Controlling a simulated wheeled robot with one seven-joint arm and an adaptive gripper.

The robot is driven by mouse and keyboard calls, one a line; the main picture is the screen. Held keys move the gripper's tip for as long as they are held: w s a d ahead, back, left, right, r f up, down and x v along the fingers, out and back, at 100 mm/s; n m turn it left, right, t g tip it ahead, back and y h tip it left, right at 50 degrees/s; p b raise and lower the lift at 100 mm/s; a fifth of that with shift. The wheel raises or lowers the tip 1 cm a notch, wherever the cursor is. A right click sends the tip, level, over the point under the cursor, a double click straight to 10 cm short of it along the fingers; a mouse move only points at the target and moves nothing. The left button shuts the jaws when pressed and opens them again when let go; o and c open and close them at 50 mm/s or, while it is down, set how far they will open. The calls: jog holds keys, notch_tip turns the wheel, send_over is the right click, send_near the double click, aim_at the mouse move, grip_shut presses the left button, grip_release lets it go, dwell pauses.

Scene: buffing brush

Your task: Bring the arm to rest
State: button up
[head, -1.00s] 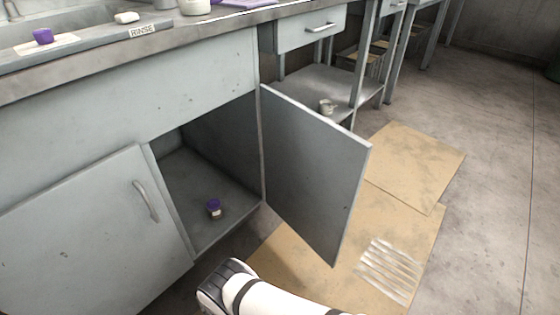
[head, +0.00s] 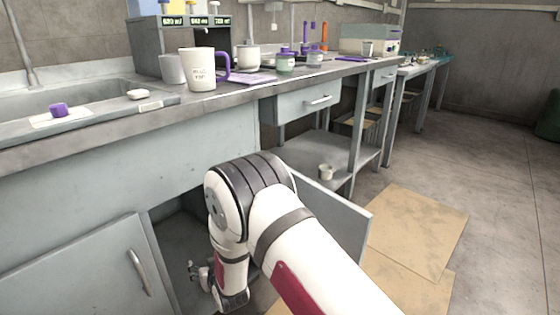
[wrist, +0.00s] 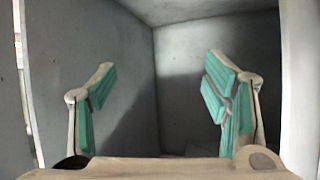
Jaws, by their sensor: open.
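My gripper (wrist: 160,92) is open and empty in the wrist view, its two teal-padded fingers spread wide apart. It faces the bare grey inner walls of the cabinet (wrist: 205,60). In the head view my white arm bends down in front of the open cabinet (head: 172,235), and the gripper end (head: 193,271) shows small and partly hidden at the opening. The open cabinet door (head: 335,222) stands right behind my arm, partly covered by it. The cabinet floor is mostly hidden now, and no jar shows in there.
The counter above holds a white mug (head: 201,72) with a purple handle, a purple block (head: 59,109), a soap bar (head: 138,94) and several containers. A small cup (head: 325,172) stands on the low shelf.

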jog(key=s+d+r+m+g+h, duration=0.1)
jog(key=d+r+g+h, duration=0.1)
jog(key=d+r, duration=0.75)
jog(key=d+r+m+g+h, duration=0.1)
jog(key=d+r, duration=0.6)
jog(key=r, duration=0.5)
jog(key=s+d+r+m+g+h, duration=0.1)
jog(key=s+d+r+g+h, duration=0.1)
jog(key=s+d+r, duration=0.95)
jog(key=s+d+r+m+g, duration=0.15)
jog(key=s+d, duration=0.25)
jog(key=s, duration=0.7)
jog(key=s+d+r+g+h, duration=0.15)
jog(key=s+d, duration=0.35)
jog(key=s, duration=0.6)
jog(key=s+d+m+g, duration=0.15)
jog(key=s+d, duration=0.25)
jog(key=s, duration=0.7)
notch_tip(320, 180, up, 38)
jog(key=t+p, duration=0.3)
jog(key=p, duration=3.4)
jog(key=shift+w+d+r+n, duration=0.2)
jog(key=shift+n, duration=0.1)
